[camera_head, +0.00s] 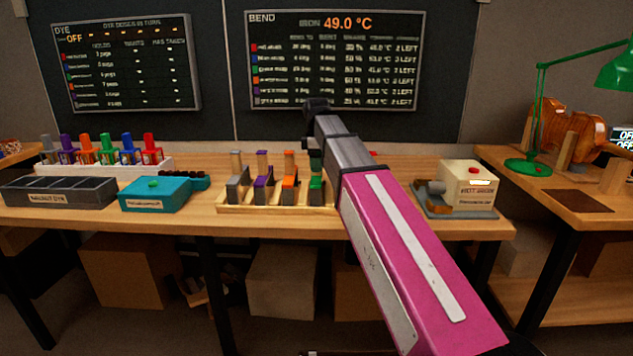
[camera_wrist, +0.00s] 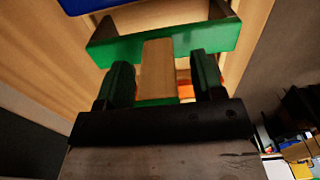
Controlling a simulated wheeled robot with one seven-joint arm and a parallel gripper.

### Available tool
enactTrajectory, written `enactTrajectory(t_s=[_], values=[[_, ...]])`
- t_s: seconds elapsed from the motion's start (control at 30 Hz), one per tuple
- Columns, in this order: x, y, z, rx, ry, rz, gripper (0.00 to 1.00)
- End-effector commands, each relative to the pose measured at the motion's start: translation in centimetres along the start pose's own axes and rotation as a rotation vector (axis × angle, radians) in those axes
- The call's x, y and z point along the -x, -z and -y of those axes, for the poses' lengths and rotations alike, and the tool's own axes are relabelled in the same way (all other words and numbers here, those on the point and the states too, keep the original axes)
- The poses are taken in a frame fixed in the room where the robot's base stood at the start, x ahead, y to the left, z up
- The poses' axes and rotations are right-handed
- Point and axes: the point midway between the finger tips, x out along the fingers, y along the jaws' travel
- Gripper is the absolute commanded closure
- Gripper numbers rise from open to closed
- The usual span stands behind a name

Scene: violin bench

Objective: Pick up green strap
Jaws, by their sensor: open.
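The green strap (camera_head: 316,186) stands in the wooden rack on the bench, just left of my arm in the head view, which partly hides it. In the wrist view its green band (camera_wrist: 112,50) crosses the upper part, with a pale wooden upright piece (camera_wrist: 158,72) in front. My gripper (camera_wrist: 161,75) is open, with one finger on each side of that wooden piece. Gaps show on both sides, and I cannot tell whether either finger touches. In the head view the fingers are hidden by my arm.
Orange (camera_head: 289,190), purple (camera_head: 262,189) and grey (camera_head: 236,188) straps stand to the left in the rack (camera_head: 275,210). A blue part (camera_wrist: 95,5) shows beyond the green strap. A teal box (camera_head: 155,197) is farther left; a cream-topped device (camera_head: 466,184) is right of my arm.

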Motion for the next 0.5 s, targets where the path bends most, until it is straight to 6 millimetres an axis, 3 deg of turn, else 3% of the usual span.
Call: enactTrajectory(t_s=[0.07, 0.23, 0.5], values=[[0.02, 0.0, -0.01, 0.0, 0.0, 0.0, 0.42], [0.03, 0.0, -0.01, 0.0, 0.0, 0.0, 0.97], [0.06, 0.0, -0.02, 0.0, 0.0, 0.0, 1.0]])
